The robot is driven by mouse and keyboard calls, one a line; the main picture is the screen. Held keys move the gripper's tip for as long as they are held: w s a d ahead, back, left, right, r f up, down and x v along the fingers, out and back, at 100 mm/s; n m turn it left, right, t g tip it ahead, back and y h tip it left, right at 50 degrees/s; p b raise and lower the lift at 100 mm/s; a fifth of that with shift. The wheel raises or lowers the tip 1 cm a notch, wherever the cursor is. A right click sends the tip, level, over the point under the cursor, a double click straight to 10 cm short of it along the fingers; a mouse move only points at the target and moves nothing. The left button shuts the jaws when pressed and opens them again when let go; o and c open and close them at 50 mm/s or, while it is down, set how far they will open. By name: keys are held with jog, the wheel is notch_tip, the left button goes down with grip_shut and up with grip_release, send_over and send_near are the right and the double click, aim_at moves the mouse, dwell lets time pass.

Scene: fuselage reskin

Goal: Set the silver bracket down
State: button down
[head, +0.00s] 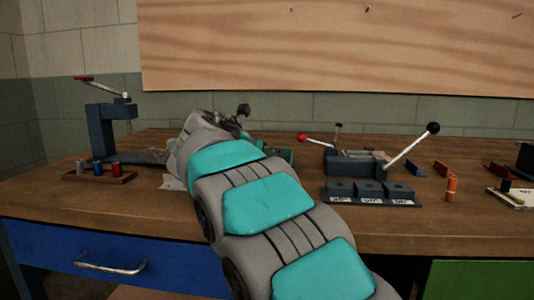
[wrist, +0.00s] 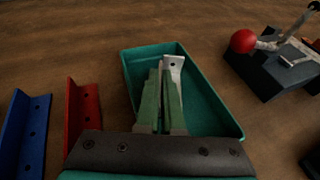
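The silver bracket (wrist: 174,66), a pale angled piece with a hole near its far end, shows in the wrist view between and beyond the fingertips of my gripper (wrist: 163,80). The fingers are close together and appear shut on it. Bracket and fingers are over or inside the green tray (wrist: 216,112); I cannot tell whether the bracket touches the tray floor. The fingers hide its near part. In the head view my arm covers most of the tray, with only a bit of its right side (head: 287,155) showing, and the bracket cannot be made out.
Left of the tray lie a red bracket (wrist: 84,112) and a blue bracket (wrist: 24,132). Right of it stands a lever tool with a red knob (wrist: 243,41). A block holder (head: 370,193) sits in front of that tool. A press (head: 108,130) stands far left.

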notch_tip(320, 180, down, 2)
jog(key=shift+d+f, duration=0.1)
jog(key=shift+f, duration=0.15)
jog(key=c, duration=1)
grip_release()
jog(key=shift+s+r, duration=0.1)
jog(key=shift+s, duration=0.1)
jog(key=shift+o, duration=0.2)
jog(key=v, duration=0.8)
jog(key=shift+a+r+p, duration=0.3)
jog(key=shift+a+r, duration=0.1)
jog(key=shift+r, duration=0.1)
